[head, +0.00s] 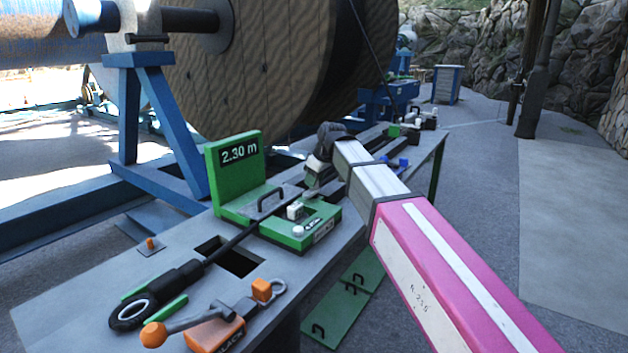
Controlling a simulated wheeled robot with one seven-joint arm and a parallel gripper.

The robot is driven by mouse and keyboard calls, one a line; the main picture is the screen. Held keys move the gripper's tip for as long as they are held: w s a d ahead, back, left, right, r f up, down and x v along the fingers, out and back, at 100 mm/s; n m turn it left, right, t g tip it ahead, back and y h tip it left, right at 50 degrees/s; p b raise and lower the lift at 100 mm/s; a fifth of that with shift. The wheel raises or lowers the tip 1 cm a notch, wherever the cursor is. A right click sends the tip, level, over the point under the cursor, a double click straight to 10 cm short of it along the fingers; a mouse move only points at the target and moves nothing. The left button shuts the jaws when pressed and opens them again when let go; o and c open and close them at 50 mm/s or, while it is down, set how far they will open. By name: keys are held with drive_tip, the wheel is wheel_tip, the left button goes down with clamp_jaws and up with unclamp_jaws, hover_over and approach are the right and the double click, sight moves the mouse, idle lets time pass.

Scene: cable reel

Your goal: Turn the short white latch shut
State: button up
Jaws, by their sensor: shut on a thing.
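My gripper (318,166) is at the end of my arm, over the bench just beyond the green meter. Its jaws are shut on a small pale part there. This may be the short white latch, but my gripper covers most of it, so I cannot tell its angle. The green meter (232,188) has an upright display reading 2.30 m. A white block (296,211) and a round white knob (298,231) are on its base, to the near left of my gripper, apart from it.
A black cable (228,244) runs along the grey bench (60,308) past a square opening. An orange lever tool (214,332) stands at the near edge. A large cable reel (280,70) on a blue frame (128,110) stands behind. The paved floor at right is clear.

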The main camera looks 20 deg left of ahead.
drive_tip(key=m, duration=0.2)
drive_tip(key=m+t+h, duration=0.1)
drive_tip(key=m, duration=0.1)
drive_tip(key=shift+m+t, duration=0.3)
drive_tip(key=shift+m, duration=0.1)
drive_tip(key=m+t+h, duration=0.1)
drive_tip(key=m, duration=0.3)
drive_tip(key=shift+m, duration=0.3)
drive_tip(key=m+h, duration=0.2)
drive_tip(key=m, duration=0.2)
drive_tip(key=shift+t, duration=0.3)
drive_tip(key=shift+m+h, duration=0.8)
drive_tip(key=shift+m, duration=1.3)
drive_tip(key=o, duration=0.9)
